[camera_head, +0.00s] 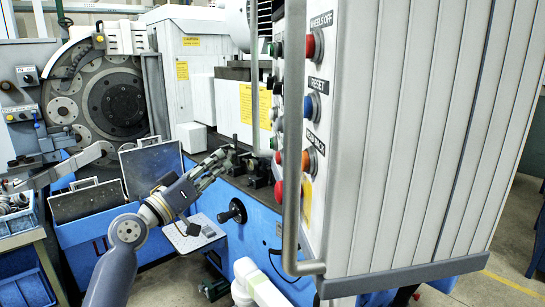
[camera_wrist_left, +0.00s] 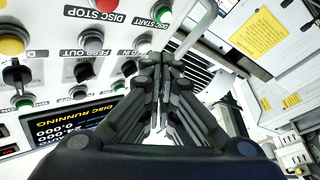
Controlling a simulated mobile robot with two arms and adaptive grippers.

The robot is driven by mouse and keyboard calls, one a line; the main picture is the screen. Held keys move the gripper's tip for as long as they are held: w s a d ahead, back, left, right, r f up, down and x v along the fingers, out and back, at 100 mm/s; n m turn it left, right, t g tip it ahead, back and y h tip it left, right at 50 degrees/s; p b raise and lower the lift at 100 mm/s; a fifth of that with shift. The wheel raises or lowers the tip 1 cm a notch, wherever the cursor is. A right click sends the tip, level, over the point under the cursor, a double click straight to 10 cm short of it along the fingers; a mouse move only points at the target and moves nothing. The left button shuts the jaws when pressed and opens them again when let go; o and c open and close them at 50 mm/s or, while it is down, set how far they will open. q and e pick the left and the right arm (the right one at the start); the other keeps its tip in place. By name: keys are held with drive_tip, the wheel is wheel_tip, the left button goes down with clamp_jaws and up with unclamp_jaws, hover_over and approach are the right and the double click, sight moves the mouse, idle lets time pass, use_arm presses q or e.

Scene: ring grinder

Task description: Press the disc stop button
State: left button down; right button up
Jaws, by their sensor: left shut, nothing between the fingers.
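The red disc stop button (camera_wrist_left: 106,4) is at the top edge of the left wrist view, partly cut off, above the upside-down label DISC STOP. The green disc start button (camera_wrist_left: 163,14) is to its right. My left gripper (camera_head: 226,156) is shut and empty, left of the control box in the head view. Its closed fingers (camera_wrist_left: 165,65) show below and right of the red button in the wrist view, apart from it in the picture. In the head view the box's button face is seen nearly edge-on, so I cannot pick out the disc stop button there.
The grey control box (camera_head: 420,140) fills the right, with a metal guard rail (camera_head: 291,150) along its button face. Knobs (camera_wrist_left: 82,72) and a lit display reading DISC RUNNING (camera_wrist_left: 85,122) are near the fingers. The blue machine base (camera_head: 262,215) lies below.

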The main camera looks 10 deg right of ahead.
sight(279, 158)
use_arm(q)
drive_tip(key=shift+s+r, duration=0.25)
drive_tip(key=shift+r, duration=0.4)
drive_tip(key=shift+d, duration=0.1)
drive_tip(key=d+p, duration=0.3)
drive_tip(key=d, duration=0.5)
drive_tip(key=shift+w+d, duration=0.3)
drive_tip(key=shift+d, duration=0.1)
